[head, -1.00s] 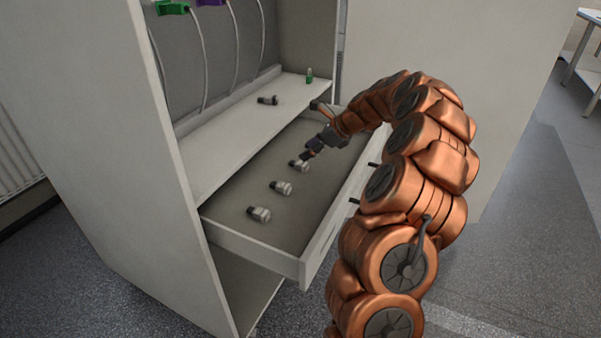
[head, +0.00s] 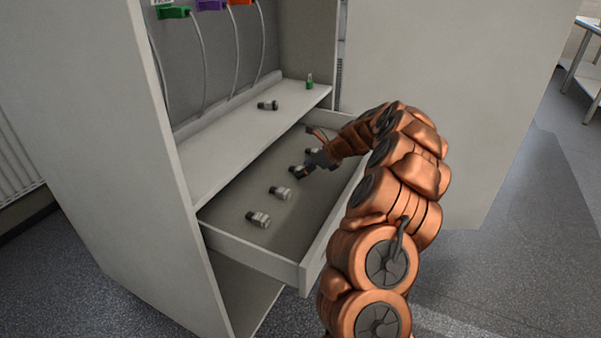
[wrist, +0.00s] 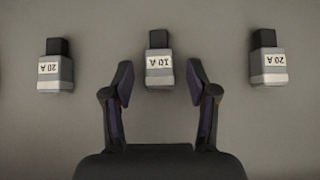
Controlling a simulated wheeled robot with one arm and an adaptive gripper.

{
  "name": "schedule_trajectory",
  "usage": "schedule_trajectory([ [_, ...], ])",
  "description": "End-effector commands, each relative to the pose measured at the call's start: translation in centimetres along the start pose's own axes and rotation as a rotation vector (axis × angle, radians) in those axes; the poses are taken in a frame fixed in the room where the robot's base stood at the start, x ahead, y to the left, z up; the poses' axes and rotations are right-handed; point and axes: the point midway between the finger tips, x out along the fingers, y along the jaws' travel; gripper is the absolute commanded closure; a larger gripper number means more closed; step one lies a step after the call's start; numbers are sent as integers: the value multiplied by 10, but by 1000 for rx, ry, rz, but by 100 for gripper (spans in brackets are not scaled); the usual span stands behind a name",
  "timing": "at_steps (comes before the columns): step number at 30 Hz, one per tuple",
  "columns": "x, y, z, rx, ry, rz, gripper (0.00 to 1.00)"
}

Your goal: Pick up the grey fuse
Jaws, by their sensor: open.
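Several grey fuses with dark ends lie in the open drawer (head: 240,240). In the wrist view, a grey fuse marked 10 A (wrist: 159,70) lies centred between the fingertips of my gripper (wrist: 159,82). The fingers are spread, one on each side, with gaps to the fuse. Grey fuses marked 20 A lie to the left (wrist: 55,72) and right (wrist: 268,66). In the head view, my gripper (head: 304,172) is low over the drawer and partly covers the fuses near it. Two fuses, a nearer one (head: 258,219) and another (head: 280,192), lie clear of it.
Another fuse (head: 268,105) lies on the shelf (head: 225,137) above the drawer, with a small green item (head: 309,82) at its far end. Coloured connectors (head: 174,12) on cables hang above. The drawer's front wall (head: 325,240) stands beside my arm.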

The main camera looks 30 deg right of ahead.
Motion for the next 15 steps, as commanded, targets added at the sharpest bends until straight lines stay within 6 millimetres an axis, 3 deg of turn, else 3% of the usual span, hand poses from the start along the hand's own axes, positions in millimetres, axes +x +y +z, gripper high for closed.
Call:
schedule_trajectory([
  [7, 2, 0, 1, -1, -1, -1, 42],
  [15, 2, 0, 1, -1, -1, -1, 70],
])
